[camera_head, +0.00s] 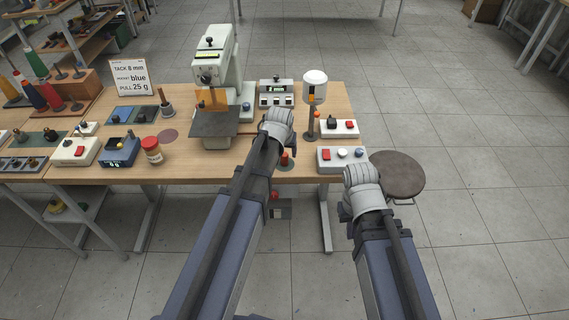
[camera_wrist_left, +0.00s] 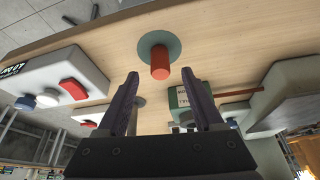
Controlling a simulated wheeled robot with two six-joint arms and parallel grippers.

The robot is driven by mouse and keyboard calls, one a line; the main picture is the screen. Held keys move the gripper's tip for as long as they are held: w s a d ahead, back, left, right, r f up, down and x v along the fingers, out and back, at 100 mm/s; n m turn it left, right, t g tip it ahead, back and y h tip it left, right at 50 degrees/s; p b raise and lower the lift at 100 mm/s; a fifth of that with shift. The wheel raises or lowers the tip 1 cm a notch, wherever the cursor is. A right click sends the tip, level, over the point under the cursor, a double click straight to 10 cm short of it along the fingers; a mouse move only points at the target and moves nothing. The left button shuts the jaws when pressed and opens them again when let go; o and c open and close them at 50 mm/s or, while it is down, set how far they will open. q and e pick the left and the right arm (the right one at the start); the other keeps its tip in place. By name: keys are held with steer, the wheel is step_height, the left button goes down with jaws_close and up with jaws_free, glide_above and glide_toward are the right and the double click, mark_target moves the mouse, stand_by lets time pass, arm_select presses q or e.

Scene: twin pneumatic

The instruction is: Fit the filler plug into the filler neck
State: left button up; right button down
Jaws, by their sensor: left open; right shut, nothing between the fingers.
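A red-orange cylinder, which I take to be the filler plug (camera_wrist_left: 160,68), stands on a round teal pad (camera_wrist_left: 152,42) near the table edge in the left wrist view. In the head view the plug (camera_head: 285,158) shows just beside my left wrist. My left gripper (camera_wrist_left: 160,76) is open, its two dark fingers pointing toward the plug from either side, with nothing visibly gripped. In the head view my left gripper (camera_head: 278,124) is over the table, fingers hidden. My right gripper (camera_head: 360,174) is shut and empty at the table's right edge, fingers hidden. I cannot identify the filler neck with certainty.
A post with a white cap (camera_head: 314,78) stands behind the plug. A sewing-type machine (camera_head: 214,62) and a red jar (camera_head: 152,150) are left. A stool (camera_head: 400,174) stands beside the table.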

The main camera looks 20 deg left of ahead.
arm_select(q)
steer(key=b+x, duration=0.1)
steer(key=x, duration=0.1)
steer(key=shift+w+f, duration=0.15)
steer(key=shift+f, duration=0.05)
steer(key=shift+r, duration=0.1)
jaws_close()
stand_by(0.3)
